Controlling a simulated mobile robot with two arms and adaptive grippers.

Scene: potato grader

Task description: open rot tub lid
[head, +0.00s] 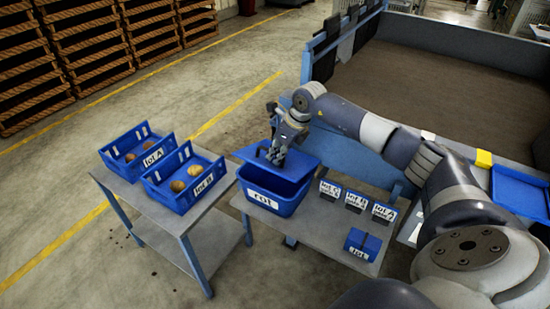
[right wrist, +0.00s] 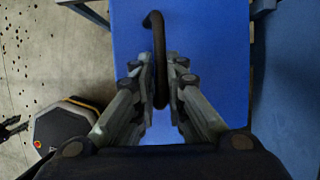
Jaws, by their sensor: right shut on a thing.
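The blue rot tub (head: 271,203) with a white "rot" label stands at the left end of the grey bench. Its blue lid (head: 303,164) is over the tub, with a gap showing between the lid's front edge and the tub's front rim. Whether the lid's back edge touches the tub is hidden. My right gripper (head: 276,159) comes down onto the lid and is shut on its dark handle. In the right wrist view the curved black handle (right wrist: 156,30) runs between the two fingers, over the blue lid (right wrist: 208,45). My left gripper is not in view.
Left of the tub, a grey side table (head: 163,212) bears a lot A crate (head: 122,165) and a lot B crate (head: 167,194) with potatoes. Lot signs (head: 355,197) and a small blue box (head: 363,243) stand right of the tub. A large blue-walled bin (head: 440,38) is behind.

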